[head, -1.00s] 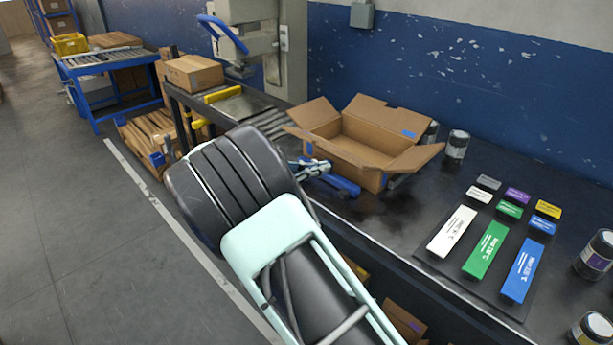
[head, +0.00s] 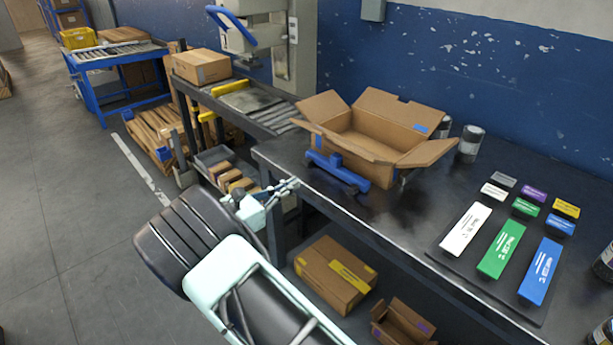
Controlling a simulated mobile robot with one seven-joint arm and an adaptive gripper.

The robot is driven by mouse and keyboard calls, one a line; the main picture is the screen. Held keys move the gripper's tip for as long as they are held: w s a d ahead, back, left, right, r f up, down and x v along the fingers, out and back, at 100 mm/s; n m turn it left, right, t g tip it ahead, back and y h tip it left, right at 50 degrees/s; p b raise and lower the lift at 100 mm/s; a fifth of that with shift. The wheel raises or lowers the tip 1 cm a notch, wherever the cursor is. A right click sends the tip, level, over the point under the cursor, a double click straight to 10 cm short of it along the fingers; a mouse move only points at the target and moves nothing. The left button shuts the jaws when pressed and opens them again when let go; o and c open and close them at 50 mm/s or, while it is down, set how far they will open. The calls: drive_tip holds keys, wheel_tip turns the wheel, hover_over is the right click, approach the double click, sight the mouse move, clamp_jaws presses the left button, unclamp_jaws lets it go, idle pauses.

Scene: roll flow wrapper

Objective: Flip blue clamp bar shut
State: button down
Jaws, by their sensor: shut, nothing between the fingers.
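A blue bar (head: 231,25) with a looped end sticks out at a slant from the grey upright machine at the top of the head view. It may be the clamp bar, but I cannot tell for sure. A second blue piece, low with a raised middle (head: 335,170), lies on the dark table in front of the open carton. My gripper (head: 294,184) is shut and empty beside the table's left front edge, left of and below the low blue piece, and well apart from the slanted bar.
The open carton (head: 375,140) stands on the table (head: 400,225). A roller conveyor (head: 262,115) carries a closed box (head: 201,67). Coloured blocks lie on a dark mat at right, near several jars. Boxes sit below the table.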

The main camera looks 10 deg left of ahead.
sight(333, 161)
drive_tip(key=b+x, duration=0.1)
drive_tip(key=x, duration=1.2)
drive_tip(key=x, duration=0.4)
drive_tip(key=shift+w+d+b, duration=0.1)
drive_tip(key=shift+b, duration=0.2)
drive_tip(key=shift+r, duration=0.15)
drive_tip(key=shift+s+a, duration=0.3)
drive_tip(key=shift+s, duration=0.1)
drive_tip(key=p+v, duration=0.1)
drive_tip(key=v, duration=1.2)
drive_tip(key=shift+s+a, duration=0.1)
